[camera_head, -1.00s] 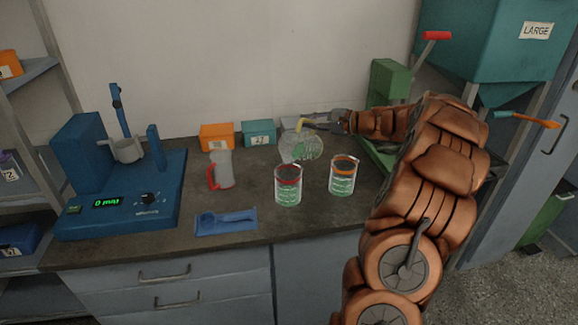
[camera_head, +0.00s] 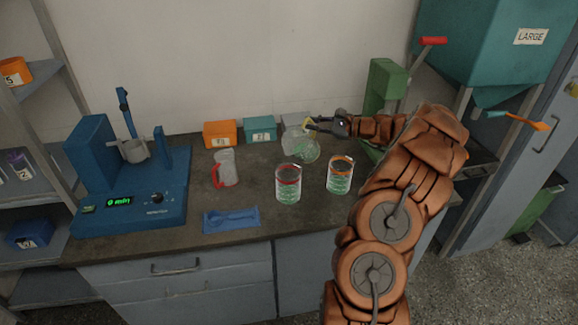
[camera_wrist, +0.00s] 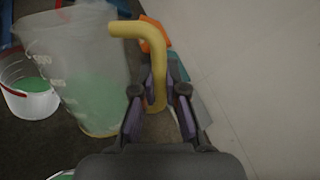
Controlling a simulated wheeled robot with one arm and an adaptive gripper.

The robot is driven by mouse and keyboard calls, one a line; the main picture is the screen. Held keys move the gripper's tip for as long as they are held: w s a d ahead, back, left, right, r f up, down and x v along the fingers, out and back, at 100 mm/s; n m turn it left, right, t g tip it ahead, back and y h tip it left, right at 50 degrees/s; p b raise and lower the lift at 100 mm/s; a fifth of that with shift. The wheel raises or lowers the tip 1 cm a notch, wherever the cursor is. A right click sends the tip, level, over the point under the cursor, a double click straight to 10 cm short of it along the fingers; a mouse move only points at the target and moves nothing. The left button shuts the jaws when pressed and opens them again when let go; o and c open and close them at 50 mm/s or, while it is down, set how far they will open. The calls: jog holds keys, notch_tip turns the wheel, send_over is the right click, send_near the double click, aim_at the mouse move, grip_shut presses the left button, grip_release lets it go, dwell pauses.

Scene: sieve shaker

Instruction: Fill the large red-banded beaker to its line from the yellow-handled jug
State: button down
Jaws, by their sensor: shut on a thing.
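My gripper (camera_head: 318,123) is shut on the yellow handle (camera_wrist: 155,75) of a clear jug (camera_head: 299,145) at the back of the bench. In the wrist view, the jug (camera_wrist: 75,55) fills the upper left, with green contents low inside. It looks tilted in the head view. The red-banded beaker (camera_head: 288,185) stands upright on the bench, in front of the jug and apart from it. Green shows in its lower part; its level against the line is unclear. A red-rimmed vessel with green inside, apparently this beaker, shows in the wrist view (camera_wrist: 28,100).
An orange-banded beaker (camera_head: 340,176) stands just right of the red-banded one. Orange (camera_head: 219,135) and teal (camera_head: 260,130) boxes line the wall. A blue shaker (camera_head: 130,200) is far left.

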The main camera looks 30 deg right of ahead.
jog(key=shift+w+d+m+p, duration=0.15)
jog(key=shift+m+p, duration=0.15)
jog(key=shift+p, duration=0.35)
jog(key=shift+w+d+f+m+y+p, duration=0.15)
jog(key=shift+d+f+m+p, duration=0.25)
jog(key=shift+f+p, duration=0.15)
jog(key=shift+w+d+f+m+y+p, duration=0.15)
jog(key=shift+d+f+m+p, duration=0.15)
jog(key=shift+d+f+p, duration=0.15)
jog(key=d+f+m, duration=0.1)
jog(key=f+m, duration=0.1)
jog(key=w+d+f+m+t, duration=0.1)
jog(key=d+f+m, duration=0.1)
jog(key=m, duration=0.1)
jog(key=shift+w+d+f+y, duration=0.2)
jog(key=shift+d+y, duration=0.1)
jog(key=shift+y, duration=0.1)
jog(key=shift+r+m, duration=0.1)
jog(key=shift+m, duration=0.2)
